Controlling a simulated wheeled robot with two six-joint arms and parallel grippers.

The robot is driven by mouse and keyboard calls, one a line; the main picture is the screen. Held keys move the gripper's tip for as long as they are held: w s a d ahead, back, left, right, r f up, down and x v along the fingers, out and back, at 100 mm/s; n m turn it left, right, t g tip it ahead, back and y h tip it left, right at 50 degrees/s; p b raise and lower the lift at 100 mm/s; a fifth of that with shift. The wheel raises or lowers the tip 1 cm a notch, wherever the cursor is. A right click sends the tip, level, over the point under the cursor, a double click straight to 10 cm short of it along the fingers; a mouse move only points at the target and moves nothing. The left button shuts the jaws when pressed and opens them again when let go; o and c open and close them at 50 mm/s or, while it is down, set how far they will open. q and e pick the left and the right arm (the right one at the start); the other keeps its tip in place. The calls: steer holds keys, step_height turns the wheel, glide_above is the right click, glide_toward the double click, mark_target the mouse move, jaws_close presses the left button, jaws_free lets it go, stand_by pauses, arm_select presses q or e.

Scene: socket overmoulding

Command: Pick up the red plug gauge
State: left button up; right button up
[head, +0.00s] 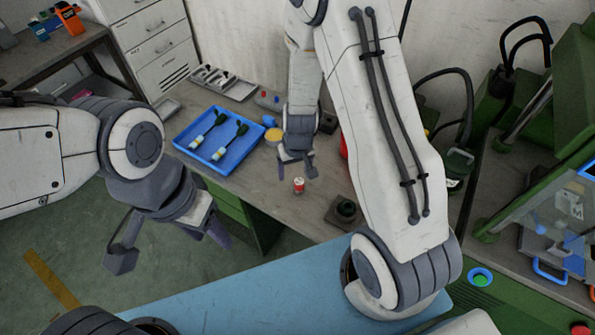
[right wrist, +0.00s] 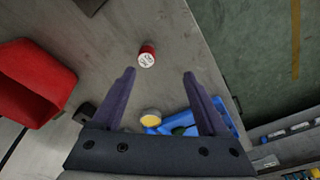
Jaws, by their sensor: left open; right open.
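The red plug gauge (head: 299,187) is a small red cylinder with a pale, marked top, standing on the grey bench near its front edge. In the right wrist view, the gauge (right wrist: 147,56) lies just beyond the fingertips, a little left of the middle between them. My right gripper (head: 298,174) is open and empty, pointing down right by the gauge; its fingers (right wrist: 159,74) are apart and do not enclose it. My left gripper (head: 170,248) is open and empty, over the floor at the left, well away from the bench top.
A blue tray (head: 180,143) with two dark-handled tools lies left of my right gripper. A yellow round thing (head: 273,135) is behind the gripper. A dark block with a round piece (head: 345,210) sits to the right. A red bin (right wrist: 30,80) shows in the wrist view.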

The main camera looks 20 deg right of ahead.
mark_target(299, 182)
steer(key=f+b, duration=0.1)
steer(key=f, duration=0.1)
steer(key=d+f+b, duration=0.1)
steer(key=f, duration=0.1)
steer(key=w+d+f+b, duration=0.1)
steer(key=f, duration=0.1)
steer(key=shift+f, duration=0.15)
steer(key=f, duration=0.1)
steer(key=w+f, duration=0.1)
steer(key=f+p, duration=0.1)
steer(key=f, duration=0.1)
steer(key=shift+w+d, duration=0.2)
steer(key=shift+d, duration=0.05)
steer(key=shift+w+f, duration=0.1)
steer(key=shift+f, duration=0.4)
arm_select(q)
steer(key=shift+f, duration=0.55)
arm_select(e)
jaws_close()
